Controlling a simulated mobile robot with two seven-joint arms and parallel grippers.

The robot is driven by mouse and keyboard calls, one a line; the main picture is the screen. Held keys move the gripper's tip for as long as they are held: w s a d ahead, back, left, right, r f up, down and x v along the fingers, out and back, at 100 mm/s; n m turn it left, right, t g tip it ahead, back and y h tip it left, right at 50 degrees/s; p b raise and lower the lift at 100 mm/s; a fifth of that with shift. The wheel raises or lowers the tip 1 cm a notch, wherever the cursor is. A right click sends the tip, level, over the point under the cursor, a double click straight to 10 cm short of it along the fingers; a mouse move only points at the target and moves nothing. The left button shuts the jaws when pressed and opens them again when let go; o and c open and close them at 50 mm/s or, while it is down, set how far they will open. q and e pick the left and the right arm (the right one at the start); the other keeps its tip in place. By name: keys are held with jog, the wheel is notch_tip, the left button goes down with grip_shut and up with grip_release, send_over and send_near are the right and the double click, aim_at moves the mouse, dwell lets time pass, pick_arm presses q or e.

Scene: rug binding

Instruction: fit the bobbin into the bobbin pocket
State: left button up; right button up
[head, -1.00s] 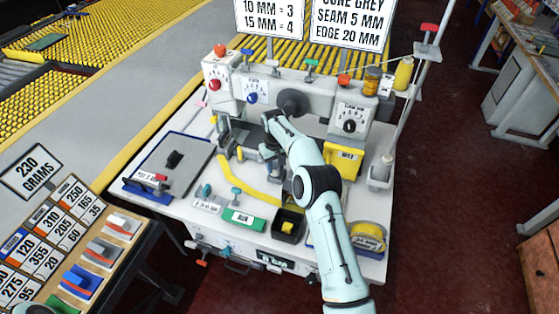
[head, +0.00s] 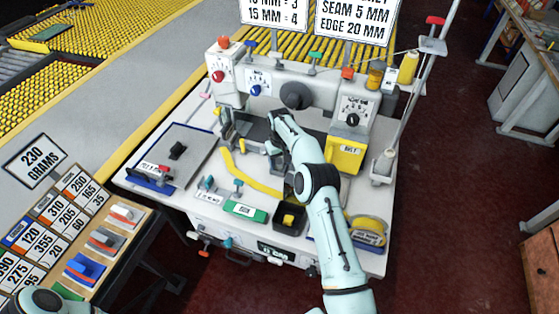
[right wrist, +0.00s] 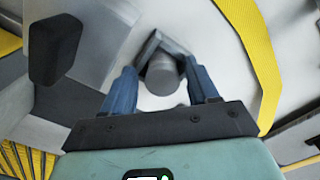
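The sewing machine (head: 325,98) stands on a white table. My right gripper (head: 274,150) reaches down beneath its arm, in front of the machine bed. In the right wrist view, a dark grey cylinder (right wrist: 162,76), perhaps the bobbin, lies between the two blue fingers of that gripper (right wrist: 162,88). Pale gaps show on both sides of it, so the fingers look open around it. A grey angled bracket (right wrist: 152,44) touches or sits just behind the cylinder. I cannot make out the bobbin pocket for certain.
A yellow strip (head: 248,178) curves across the table. A black box (head: 290,219), a green block (head: 245,211) and a yellow tape roll (head: 367,231) lie along the front. A grey tray (head: 185,142) is at the left. A thread stand (head: 412,95) rises at the right.

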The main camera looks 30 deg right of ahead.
aim_at(279, 162)
jog(key=shift+w+a, duration=0.2)
jog(key=shift+a, duration=0.05)
jog(key=shift+d+r, duration=0.1)
jog(key=shift+r, duration=3.8)
